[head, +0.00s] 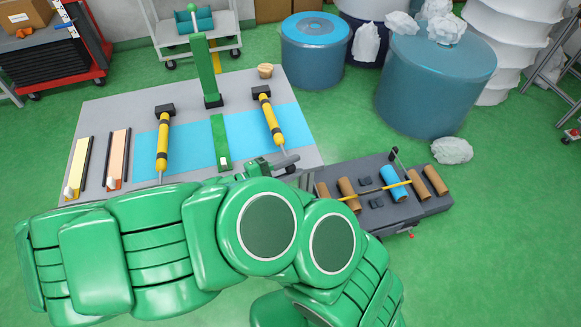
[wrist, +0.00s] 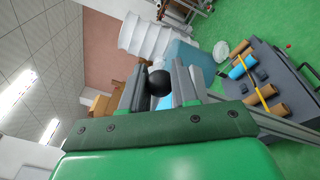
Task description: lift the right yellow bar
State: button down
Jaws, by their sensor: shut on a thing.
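The right yellow bar (head: 270,119) is a yellow rod with black bands and a black block at its far end, lying over a blue panel. Its near end is a thin grey rod that runs down to my gripper (head: 284,163). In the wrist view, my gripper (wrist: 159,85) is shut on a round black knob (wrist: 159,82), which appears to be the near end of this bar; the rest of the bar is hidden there. The left yellow bar (head: 162,142), of the same form, lies apart to the left.
A grey table (head: 97,118) bears the bars, a green post (head: 206,72) between them, and pale and orange strips at left. A dark grey bench (head: 432,203) with brown rolls and one blue roll stands at right. Blue drums (head: 426,90) stand behind on green floor.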

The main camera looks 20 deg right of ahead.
jog(key=c, duration=0.9)
grip_release()
jog(key=shift+r, duration=0.25)
jog(key=shift+a+f, duration=0.1)
jog(key=shift+a, duration=0.4)
jog(key=a, duration=0.2)
jog(key=s+a, duration=0.1)
jog(key=a, duration=0.3)
jog(key=shift+s+a, duration=0.25)
jog(key=shift+a, duration=0.05)
jog(key=shift+d, duration=0.1)
